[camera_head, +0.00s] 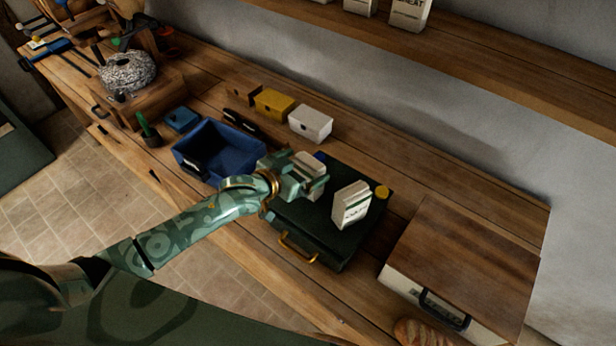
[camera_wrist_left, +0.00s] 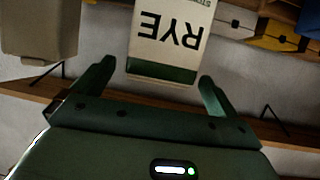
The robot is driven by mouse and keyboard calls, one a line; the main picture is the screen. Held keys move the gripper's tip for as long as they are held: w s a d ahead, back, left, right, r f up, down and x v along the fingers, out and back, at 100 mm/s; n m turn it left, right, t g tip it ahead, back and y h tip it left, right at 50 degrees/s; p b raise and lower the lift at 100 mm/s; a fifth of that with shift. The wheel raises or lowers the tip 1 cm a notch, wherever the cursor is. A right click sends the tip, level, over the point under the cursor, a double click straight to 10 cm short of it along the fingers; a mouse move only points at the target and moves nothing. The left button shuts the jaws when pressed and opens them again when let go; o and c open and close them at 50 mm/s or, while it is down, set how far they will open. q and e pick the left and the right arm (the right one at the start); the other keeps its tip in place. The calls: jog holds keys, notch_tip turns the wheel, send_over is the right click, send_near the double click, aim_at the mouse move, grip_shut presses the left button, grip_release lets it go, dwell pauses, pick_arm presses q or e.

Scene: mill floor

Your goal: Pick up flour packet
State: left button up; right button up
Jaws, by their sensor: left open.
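A pale flour packet (camera_head: 308,166) stands at my left gripper (camera_head: 312,186), on the back part of a dark green case (camera_head: 335,245); the gripper partly hides it. In the left wrist view a packet marked RYE (camera_wrist_left: 170,42), with a green band, shows upside down between and beyond the fingertips of my left gripper (camera_wrist_left: 155,85). The fingers are apart, with a gap visible on both sides of it. A second white packet (camera_head: 350,207) stands upright on the case, right of the gripper. A plain beige packet (camera_wrist_left: 40,28) fills the wrist view's upper left.
A blue open bin (camera_head: 190,165) stands left of the case. White (camera_head: 312,123), yellow (camera_head: 274,103) and brown boxes line the bench behind. A wood-topped box (camera_head: 465,260) and bread (camera_head: 415,331) are at right.

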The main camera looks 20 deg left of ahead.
pick_arm(q)
jog(key=x, duration=0.2)
jog(key=shift+w+d+f, duration=0.15)
jog(key=shift+w+f, duration=0.05)
jog(key=shift+w, duration=0.05)
jog(key=shift+s, duration=0.1)
jog(key=shift+c, duration=0.4)
jog(key=shift+r, duration=0.1)
jog(key=c, duration=1.7)
